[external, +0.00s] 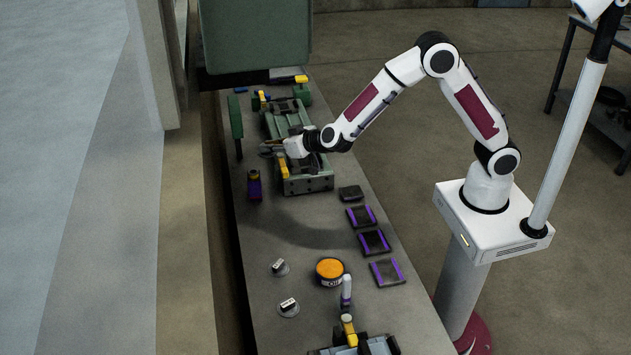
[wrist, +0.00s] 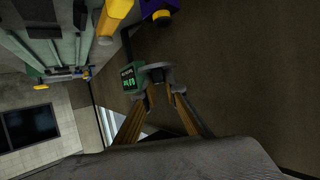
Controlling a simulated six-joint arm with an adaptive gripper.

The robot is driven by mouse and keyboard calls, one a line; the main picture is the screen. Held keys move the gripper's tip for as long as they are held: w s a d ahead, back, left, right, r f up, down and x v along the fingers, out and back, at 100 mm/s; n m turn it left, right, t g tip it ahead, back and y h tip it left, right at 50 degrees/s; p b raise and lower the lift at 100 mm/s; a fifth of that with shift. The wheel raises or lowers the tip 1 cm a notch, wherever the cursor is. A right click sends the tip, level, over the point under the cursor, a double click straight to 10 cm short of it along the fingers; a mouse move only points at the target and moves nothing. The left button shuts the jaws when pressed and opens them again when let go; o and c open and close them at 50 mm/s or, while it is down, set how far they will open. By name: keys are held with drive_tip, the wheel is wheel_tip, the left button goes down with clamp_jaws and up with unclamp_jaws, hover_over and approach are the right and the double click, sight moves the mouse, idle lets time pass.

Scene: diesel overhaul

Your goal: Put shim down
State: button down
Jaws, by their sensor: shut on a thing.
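My gripper (external: 270,148) is over the far part of the bench, at the left side of the green engine block (external: 305,180). In the wrist view my gripper (wrist: 162,88) has its tan fingers closed in on a grey curved piece (wrist: 154,70) at their tips. A small green box with lit digits (wrist: 130,77) sits right beside this piece; I cannot tell whether they are joined. I cannot make out a separate shim, and the grey piece's identity is unclear. The engine block also shows at the upper left of the wrist view (wrist: 65,45).
A purple and yellow bottle (external: 254,186) stands left of the block. Several purple-edged dark trays (external: 374,242) line the bench's right side. An orange-topped can (external: 330,271) and two small labelled pieces (external: 280,268) (external: 289,308) stand nearer. A green slab (external: 236,126) stands at the left edge.

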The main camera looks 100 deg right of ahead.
drive_tip(key=shift+w+a+f+n+t+y, duration=0.1)
drive_tip(key=shift+w+a+n+t+y, duration=0.2)
drive_tip(key=shift+w+n+t+y, duration=0.3)
drive_tip(key=a+f+n+t+y, duration=0.1)
drive_tip(key=a+f+n+y, duration=0.3)
drive_tip(key=a, duration=0.3)
drive_tip(key=w+a+f+n+t+y, duration=0.1)
drive_tip(key=a+f+n+y, duration=0.3)
drive_tip(key=a, duration=0.3)
drive_tip(key=shift+a+t, duration=0.15)
drive_tip(key=shift+t, duration=0.25)
drive_tip(key=shift+f, duration=3.1)
drive_tip(key=shift+f, duration=0.15)
